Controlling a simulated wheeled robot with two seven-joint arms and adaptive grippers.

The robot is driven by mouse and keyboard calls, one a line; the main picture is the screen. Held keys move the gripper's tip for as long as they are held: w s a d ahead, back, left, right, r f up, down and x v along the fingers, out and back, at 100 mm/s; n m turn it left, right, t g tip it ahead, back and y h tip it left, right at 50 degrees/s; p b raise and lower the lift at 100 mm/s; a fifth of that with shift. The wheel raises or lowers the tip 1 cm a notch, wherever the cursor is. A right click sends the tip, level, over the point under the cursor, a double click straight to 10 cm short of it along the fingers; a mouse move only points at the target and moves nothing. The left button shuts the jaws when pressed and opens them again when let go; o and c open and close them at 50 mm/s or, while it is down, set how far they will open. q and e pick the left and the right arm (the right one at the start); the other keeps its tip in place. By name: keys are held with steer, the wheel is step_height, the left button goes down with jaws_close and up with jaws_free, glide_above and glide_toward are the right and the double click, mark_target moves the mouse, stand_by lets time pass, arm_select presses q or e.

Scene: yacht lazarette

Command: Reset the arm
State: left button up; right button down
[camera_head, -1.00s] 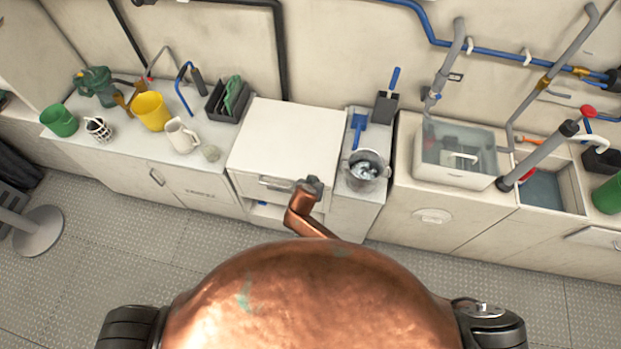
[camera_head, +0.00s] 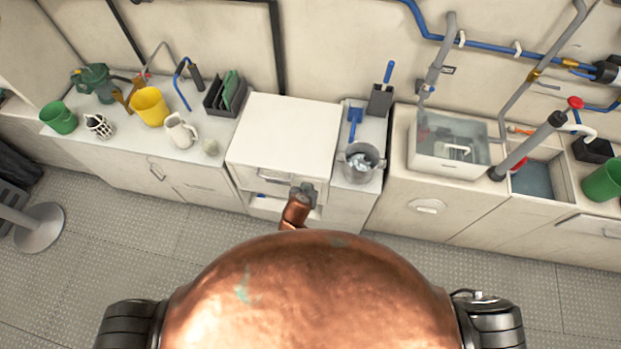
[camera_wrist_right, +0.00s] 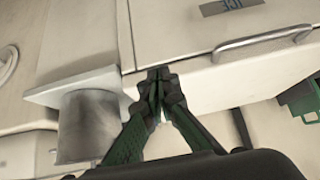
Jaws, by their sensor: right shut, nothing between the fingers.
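My right arm (camera_head: 295,212) is copper and reaches up from the middle of my body in the head view. Its grey end lies in front of the white-topped cabinet (camera_head: 284,133). In the right wrist view my right gripper (camera_wrist_right: 158,76) has its dark green fingers together at the tips, with nothing between them. The tips overlap the edge of a white cabinet front (camera_wrist_right: 195,40) with a metal handle (camera_wrist_right: 262,43); I cannot tell whether they touch it. My left gripper is out of view.
A metal bucket (camera_head: 361,166) with pale pieces inside stands right of the cabinet; it also shows in the right wrist view (camera_wrist_right: 82,128). A clear-lidded box (camera_head: 450,150) and a sink (camera_head: 540,180) lie further right.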

steer(key=s+d+f+n+g+b, duration=0.1)
steer(key=s+d+f+g, duration=0.1)
steer(key=s+d+f, duration=0.55)
steer(key=s+d+f+n+g+y+b, duration=0.1)
steer(key=s+d+f, duration=0.3)
steer(key=s+f, duration=0.6)
steer(key=s+d+f+n+g+b, duration=0.15)
steer(key=s+d+f, duration=0.4)
steer(key=f, duration=0.65)
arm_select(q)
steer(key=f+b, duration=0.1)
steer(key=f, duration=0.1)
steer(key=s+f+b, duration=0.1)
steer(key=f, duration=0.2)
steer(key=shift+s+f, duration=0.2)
arm_select(e)
steer(key=s+d+f, duration=0.4)
steer(key=s+d, duration=0.2)
steer(key=s, duration=0.3)
steer(key=s+d+f+g, duration=0.1)
steer(key=s+d+f, duration=0.3)
steer(key=s, duration=0.6)
steer(key=s+d+f+g, duration=0.1)
steer(key=s+d+f, duration=0.4)
steer(key=s+d, duration=0.3)
steer(key=shift+s, duration=1)
steer(key=shift+d+g, duration=0.1)
steer(key=shift+g, duration=0.15)
